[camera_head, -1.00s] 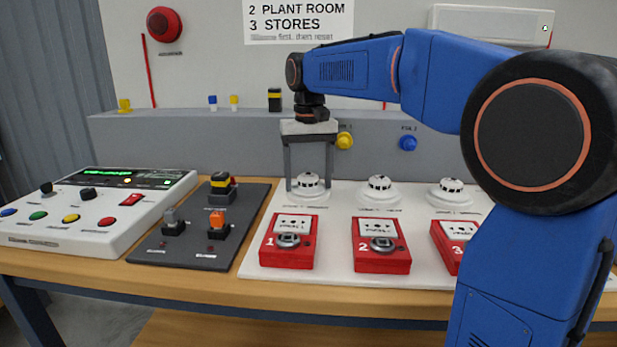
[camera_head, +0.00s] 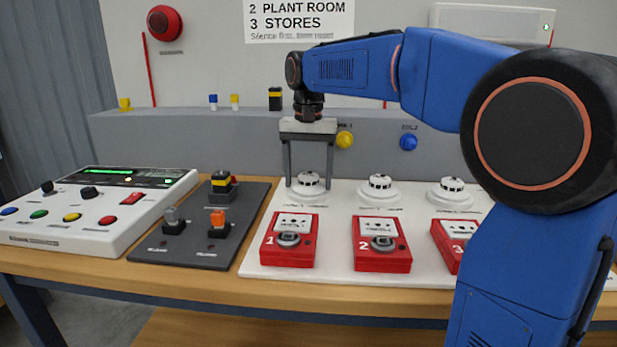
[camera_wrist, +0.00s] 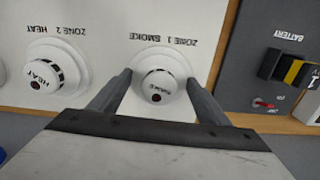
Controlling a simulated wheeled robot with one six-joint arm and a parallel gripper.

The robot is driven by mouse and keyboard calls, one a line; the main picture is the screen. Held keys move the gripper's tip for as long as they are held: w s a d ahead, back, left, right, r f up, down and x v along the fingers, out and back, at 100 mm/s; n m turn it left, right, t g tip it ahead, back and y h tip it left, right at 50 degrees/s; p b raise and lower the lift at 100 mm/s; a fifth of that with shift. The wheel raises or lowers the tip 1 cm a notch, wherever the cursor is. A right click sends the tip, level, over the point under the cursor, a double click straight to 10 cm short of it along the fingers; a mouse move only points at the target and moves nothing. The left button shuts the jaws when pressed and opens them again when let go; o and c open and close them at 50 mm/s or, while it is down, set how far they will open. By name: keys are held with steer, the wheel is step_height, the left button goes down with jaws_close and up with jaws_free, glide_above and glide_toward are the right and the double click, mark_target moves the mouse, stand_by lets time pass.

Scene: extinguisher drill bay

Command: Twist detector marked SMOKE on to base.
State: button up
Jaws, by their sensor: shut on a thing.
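The detector marked SMOKE (camera_wrist: 158,84) is a white round head with a dark spot, on the white base (camera_wrist: 160,57) labelled ZONE 1 SMOKE. In the head view the detector (camera_head: 308,181) is the leftmost of the white row on the white board. My gripper (camera_head: 308,184) points down with its two grey fingers on either side of this detector, shut on it. In the wrist view my gripper's fingers (camera_wrist: 157,92) reach to its left and right sides. The detector looks seated at the base; whether it is locked cannot be told.
A HEAT detector (camera_wrist: 45,75) stands beside it, the middle one (camera_head: 380,188) in the head view. Red call points (camera_head: 289,241) sit in front. A dark panel with switches (camera_head: 205,235) and a white control panel (camera_head: 95,210) lie left. A grey ledge (camera_head: 240,140) rises behind.

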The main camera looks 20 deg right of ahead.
steer(key=shift+m, duration=0.4)
steer(key=shift+m, duration=0.9)
steer(key=shift+w+a+m, duration=0.1)
steer(key=shift+m, duration=1)
steer(key=o, duration=1.4)
